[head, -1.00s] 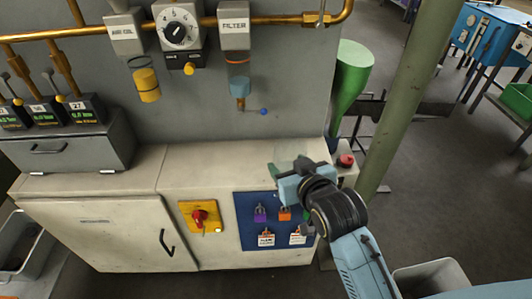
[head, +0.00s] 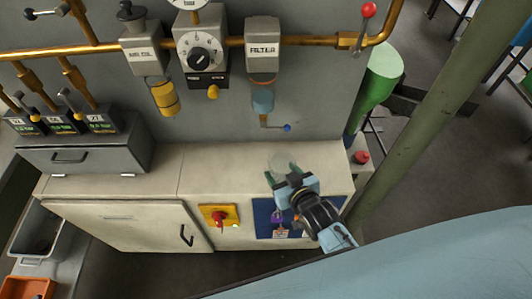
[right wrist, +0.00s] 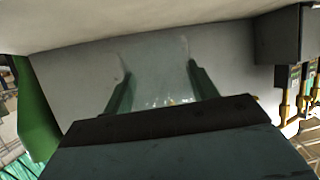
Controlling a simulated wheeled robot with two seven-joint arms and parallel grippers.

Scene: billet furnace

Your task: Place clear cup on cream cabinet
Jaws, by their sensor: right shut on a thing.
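My right gripper (head: 285,175) is over the right part of the cream cabinet's top, shut on the clear cup (head: 281,163). The cup is faint and see-through in the head view, just beyond the fingertips. In the right wrist view the clear cup (right wrist: 160,75) shows between the two fingers (right wrist: 160,88). The cream cabinet (head: 150,185) stands against the grey wall, with a pale, mostly bare top. I cannot tell whether the cup's base touches the top. My left gripper is not in view.
A grey box with several small gauges (head: 85,155) stands on the cabinet's left end. A red button (head: 361,157) and a green post (head: 430,110) are at the right. The middle of the top is clear.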

